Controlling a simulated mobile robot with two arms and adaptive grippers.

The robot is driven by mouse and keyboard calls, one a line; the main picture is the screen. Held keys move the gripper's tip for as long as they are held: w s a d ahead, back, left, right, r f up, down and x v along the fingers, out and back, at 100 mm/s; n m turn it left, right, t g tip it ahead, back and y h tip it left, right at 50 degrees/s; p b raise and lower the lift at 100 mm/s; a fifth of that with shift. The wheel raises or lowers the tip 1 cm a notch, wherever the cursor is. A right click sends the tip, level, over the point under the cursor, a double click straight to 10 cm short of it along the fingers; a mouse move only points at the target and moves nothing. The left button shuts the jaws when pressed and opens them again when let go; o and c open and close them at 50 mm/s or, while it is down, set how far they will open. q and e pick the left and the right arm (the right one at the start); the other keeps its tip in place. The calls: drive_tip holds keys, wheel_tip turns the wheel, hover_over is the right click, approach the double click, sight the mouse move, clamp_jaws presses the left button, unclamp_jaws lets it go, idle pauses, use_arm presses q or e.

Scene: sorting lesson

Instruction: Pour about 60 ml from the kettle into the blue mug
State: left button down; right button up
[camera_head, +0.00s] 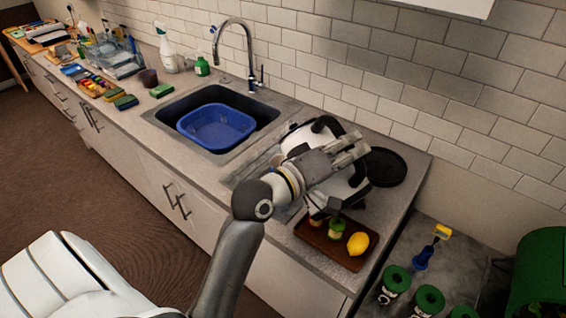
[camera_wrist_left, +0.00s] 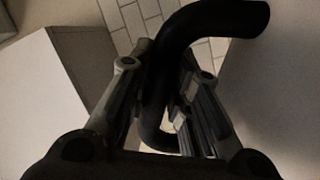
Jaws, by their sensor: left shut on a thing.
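The white kettle with black parts (camera_head: 297,137) is at the right end of the counter, largely covered by my left gripper. My left gripper (camera_head: 358,148) reaches across it from the front and is shut on its black handle. In the left wrist view the curved black handle (camera_wrist_left: 215,20) passes between the fingers (camera_wrist_left: 168,100). Whether the kettle is tilted or touches the counter is hard to tell. I cannot make out the blue mug. My right gripper is not in view.
A brown tray (camera_head: 325,255) with a lemon (camera_head: 358,244) and other small items lies in front of the kettle. A black round plate (camera_head: 386,166) is at the right. A blue basin (camera_head: 217,127) sits in the sink under a tall tap (camera_head: 238,22).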

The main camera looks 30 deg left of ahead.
use_arm(q)
drive_tip(key=shift+r, duration=0.3)
drive_tip(key=shift+s+d+m, duration=0.1)
drive_tip(key=shift+d+m, duration=0.15)
drive_tip(key=shift+m, duration=0.05)
drive_tip(key=d+f+m, duration=0.1)
drive_tip(key=s+d+f+m+b, duration=0.1)
drive_tip(key=d+f+m, duration=0.2)
drive_tip(key=m, duration=0.1)
drive_tip(key=shift+s+d+f, duration=0.15)
drive_tip(key=shift+s+d, duration=0.05)
drive_tip(key=shift+s, duration=0.1)
wheel_tip(320, 180, down, 8)
drive_tip(key=d+m+b, duration=0.2)
drive_tip(key=m+b, duration=0.2)
drive_tip(key=m, duration=0.2)
drive_tip(key=shift+s+d, duration=0.35)
drive_tip(key=shift+s, duration=0.05)
